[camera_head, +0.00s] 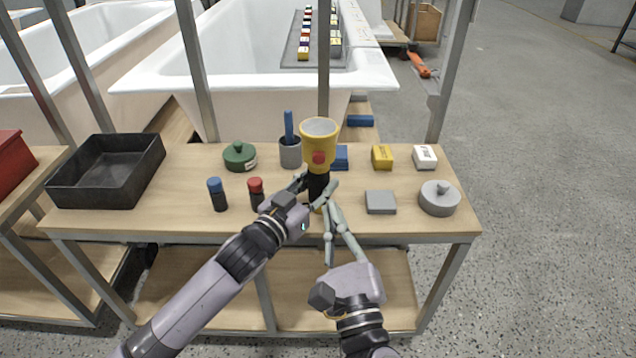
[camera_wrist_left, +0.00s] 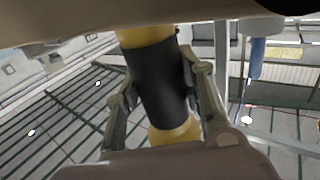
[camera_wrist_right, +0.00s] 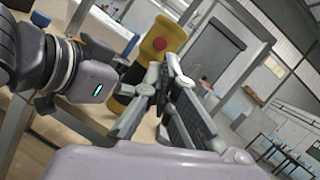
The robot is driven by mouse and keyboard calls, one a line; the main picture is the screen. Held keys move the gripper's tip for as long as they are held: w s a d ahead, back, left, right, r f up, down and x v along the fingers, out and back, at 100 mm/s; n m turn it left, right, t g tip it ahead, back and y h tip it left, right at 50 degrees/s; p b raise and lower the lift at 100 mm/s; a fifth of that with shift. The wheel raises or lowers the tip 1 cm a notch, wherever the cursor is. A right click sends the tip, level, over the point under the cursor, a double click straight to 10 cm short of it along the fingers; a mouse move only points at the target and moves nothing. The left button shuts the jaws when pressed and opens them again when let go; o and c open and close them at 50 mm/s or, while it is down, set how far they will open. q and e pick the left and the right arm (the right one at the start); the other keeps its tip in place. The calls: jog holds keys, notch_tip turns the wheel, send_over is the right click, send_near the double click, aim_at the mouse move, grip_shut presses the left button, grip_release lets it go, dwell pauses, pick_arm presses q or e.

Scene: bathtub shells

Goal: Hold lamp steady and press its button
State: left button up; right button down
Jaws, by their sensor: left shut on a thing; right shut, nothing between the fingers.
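The lamp (camera_head: 319,150) is a yellow flashlight with a black grip and a red button (camera_head: 319,158). It stands upright at the front of the wooden table, its wide head up. My left gripper (camera_head: 316,192) is shut on its black grip, which fills the left wrist view (camera_wrist_left: 158,85). My right gripper (camera_head: 331,206) is shut and empty, just in front of the lamp's lower part and below the button. In the right wrist view the button (camera_wrist_right: 159,44) shows beyond the right fingertips; I cannot tell whether they touch the lamp.
On the table (camera_head: 150,215) stand a black tray (camera_head: 108,178), a green lidded pot (camera_head: 239,156), a grey cup (camera_head: 290,153), blue-capped (camera_head: 217,195) and red-capped (camera_head: 256,193) bottles, a grey block (camera_head: 380,202) and a round grey lidded tin (camera_head: 439,198). Blue, yellow and white blocks stand behind.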

aim_at(324, 172)
dwell(0.7)
jog(key=shift+s+a+r+m+t+y, duration=0.2)
jog(key=shift+r+y, duration=0.4)
jog(key=shift+y, duration=0.85)
jog(key=shift+s+a+r+m+t+y, duration=0.15)
jog(key=shift+s+a+r+y, duration=0.35)
jog(key=shift+y, duration=0.9)
jog(key=shift+s+a+r+m+t+y, duration=0.15)
jog(key=shift+r+y, duration=0.55)
jog(key=shift+y, duration=0.75)
jog(key=w, duration=0.8)
jog(key=shift+w, duration=0.35)
jog(key=shift+w, duration=0.15)
